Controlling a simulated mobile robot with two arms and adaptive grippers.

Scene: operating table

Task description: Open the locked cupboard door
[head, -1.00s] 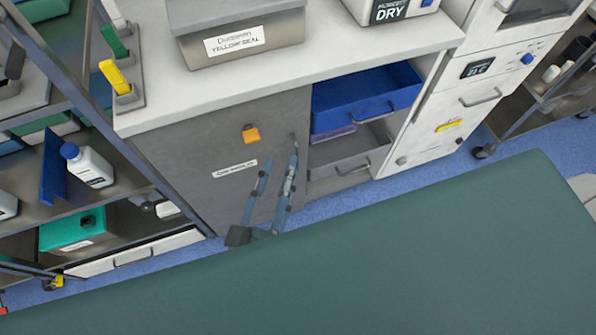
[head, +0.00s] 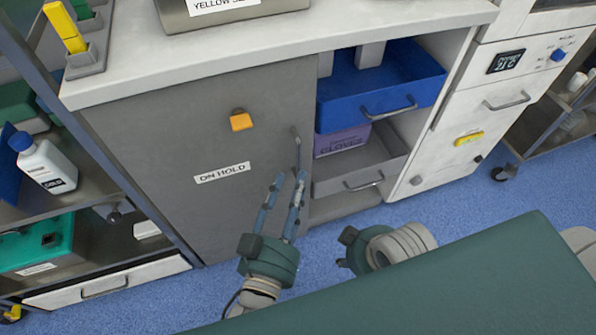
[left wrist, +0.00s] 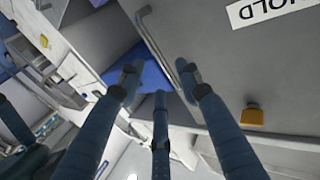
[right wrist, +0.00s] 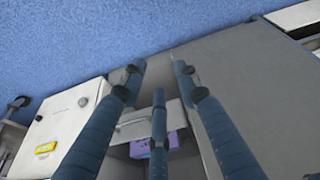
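The grey cupboard door (head: 175,145) looks closed and bears an "ON HOLD" label (head: 222,173). An orange latch-like piece (head: 240,121) sits on its upper part; it also shows in the left wrist view (left wrist: 252,116). A slim metal handle (head: 296,146) stands near the door's right edge. My left gripper (head: 289,178) is open and empty, its fingertips just below the handle in the head view; contact cannot be told. In the left wrist view the handle (left wrist: 152,35) lies beyond the spread fingers. My right gripper (right wrist: 158,68) is open and empty; its fingers are hidden in the head view.
Right of the door are a blue drawer (head: 345,112) and a grey drawer (head: 335,181), both pulled out. A green padded table (head: 450,285) fills the front. A metal shelf rack (head: 85,190) stands left. Blue floor (head: 480,205) is free between.

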